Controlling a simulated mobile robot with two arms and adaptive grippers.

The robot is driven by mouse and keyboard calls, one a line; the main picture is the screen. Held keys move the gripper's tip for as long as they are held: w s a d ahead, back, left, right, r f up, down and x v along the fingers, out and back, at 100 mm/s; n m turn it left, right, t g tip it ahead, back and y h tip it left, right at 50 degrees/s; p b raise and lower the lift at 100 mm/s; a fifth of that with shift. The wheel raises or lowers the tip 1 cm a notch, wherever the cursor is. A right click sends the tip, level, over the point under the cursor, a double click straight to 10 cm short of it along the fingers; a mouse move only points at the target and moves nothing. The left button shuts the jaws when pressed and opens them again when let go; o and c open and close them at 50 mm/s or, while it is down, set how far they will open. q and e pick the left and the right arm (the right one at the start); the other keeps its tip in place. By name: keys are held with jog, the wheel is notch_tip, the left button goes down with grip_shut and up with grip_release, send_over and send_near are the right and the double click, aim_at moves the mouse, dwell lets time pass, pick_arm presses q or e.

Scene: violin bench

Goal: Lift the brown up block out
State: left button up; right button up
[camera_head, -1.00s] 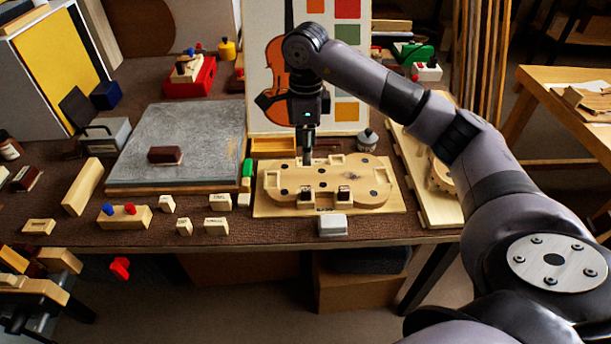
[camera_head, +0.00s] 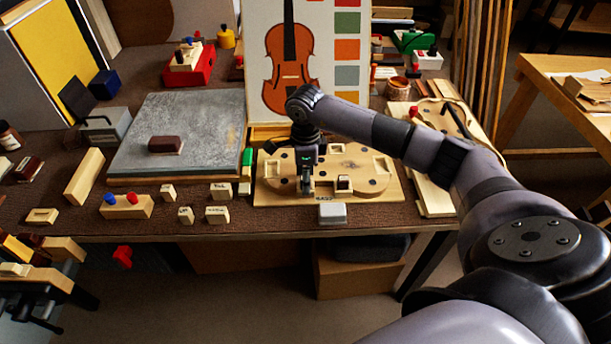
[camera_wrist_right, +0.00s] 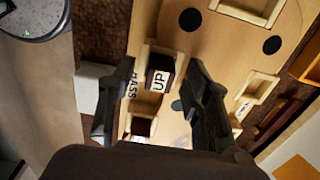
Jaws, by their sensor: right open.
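The brown block marked UP (camera_wrist_right: 160,74) sits in a pale socket at the edge of the wooden violin-shaped form (camera_head: 366,163). Lettering that seems to read BASS is beside it. My right gripper (camera_wrist_right: 153,98) is open above the form, and the UP block shows between its fingers in the right wrist view. No contact can be made out. In the head view the right gripper (camera_head: 306,190) points down at the form's near edge and hides the left socket there. A second brown block (camera_head: 343,184) sits in the socket to its right. My left gripper is not in view.
A grey-white block (camera_head: 332,212) lies just in front of the form. Small pale labelled blocks (camera_head: 218,213) stand to the left. A grey slab (camera_head: 205,115) with a dark brown block (camera_head: 165,145) lies farther left. A violin picture (camera_head: 290,65) stands behind.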

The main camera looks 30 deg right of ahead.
grip_shut()
dwell(0.9)
